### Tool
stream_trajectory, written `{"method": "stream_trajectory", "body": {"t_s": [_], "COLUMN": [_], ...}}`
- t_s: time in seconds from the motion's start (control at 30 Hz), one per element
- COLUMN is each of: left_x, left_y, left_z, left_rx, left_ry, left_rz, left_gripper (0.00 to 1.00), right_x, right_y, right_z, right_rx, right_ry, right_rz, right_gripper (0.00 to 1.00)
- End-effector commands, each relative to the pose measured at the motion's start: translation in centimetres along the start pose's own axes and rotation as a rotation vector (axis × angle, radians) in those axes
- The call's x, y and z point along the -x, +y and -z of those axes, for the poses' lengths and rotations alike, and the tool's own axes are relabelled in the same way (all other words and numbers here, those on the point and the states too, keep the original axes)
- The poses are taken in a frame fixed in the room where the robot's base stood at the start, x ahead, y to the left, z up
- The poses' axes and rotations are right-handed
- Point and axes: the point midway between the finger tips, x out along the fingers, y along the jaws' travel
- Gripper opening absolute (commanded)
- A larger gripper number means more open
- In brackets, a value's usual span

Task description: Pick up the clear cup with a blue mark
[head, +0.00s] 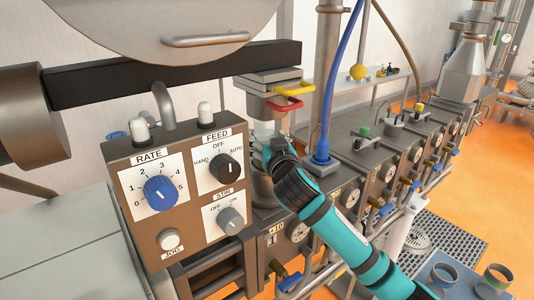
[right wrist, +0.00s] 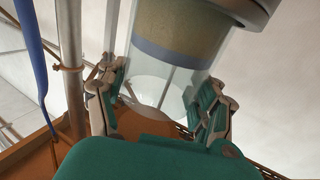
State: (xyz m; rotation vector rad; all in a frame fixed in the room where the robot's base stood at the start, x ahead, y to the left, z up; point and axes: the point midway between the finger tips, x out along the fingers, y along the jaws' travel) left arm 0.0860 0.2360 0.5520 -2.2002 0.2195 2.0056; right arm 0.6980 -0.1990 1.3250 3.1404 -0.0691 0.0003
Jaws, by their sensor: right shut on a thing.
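The clear cup with a blue mark (right wrist: 165,85) is between the fingers of my right gripper. In the right wrist view its see-through wall shows a grey-blue band, with a tan body above the band. In the head view my right gripper (head: 268,150) is at the machine's column, below the red and yellow handles, and hides most of what it holds. The right wrist view shows the fingers (right wrist: 160,108) on both sides of the clear wall. Whether the cup touches the metal part above it cannot be told. My left gripper is not in view.
A control box (head: 180,190) with knobs stands left of my right gripper. A blue hose (head: 338,80) and pole rise just to its right. Valves and gauges line the machine. A blue-banded cup (head: 444,275) and a yellow-banded cup (head: 497,277) stand at the lower right.

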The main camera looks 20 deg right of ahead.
Motion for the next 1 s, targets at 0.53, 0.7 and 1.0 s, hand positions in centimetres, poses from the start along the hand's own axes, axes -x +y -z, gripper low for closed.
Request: {"method": "stream_trajectory", "body": {"t_s": [0.53,0.7,1.0], "left_x": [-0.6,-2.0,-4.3], "left_y": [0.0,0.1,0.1], "left_z": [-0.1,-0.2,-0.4], "left_rx": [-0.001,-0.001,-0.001], "left_ry": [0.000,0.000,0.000], "left_rz": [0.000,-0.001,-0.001], "left_gripper": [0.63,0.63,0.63], "right_x": [0.0,0.0,6.3], "right_y": [0.0,-0.1,-0.1], "right_z": [0.8,3.1,3.2], "right_rx": [-0.002,-0.005,-0.002], "right_ry": [0.004,0.009,0.005], "right_rz": [-0.001,0.001,0.004], "right_gripper": [0.23,0.23,0.23]}}
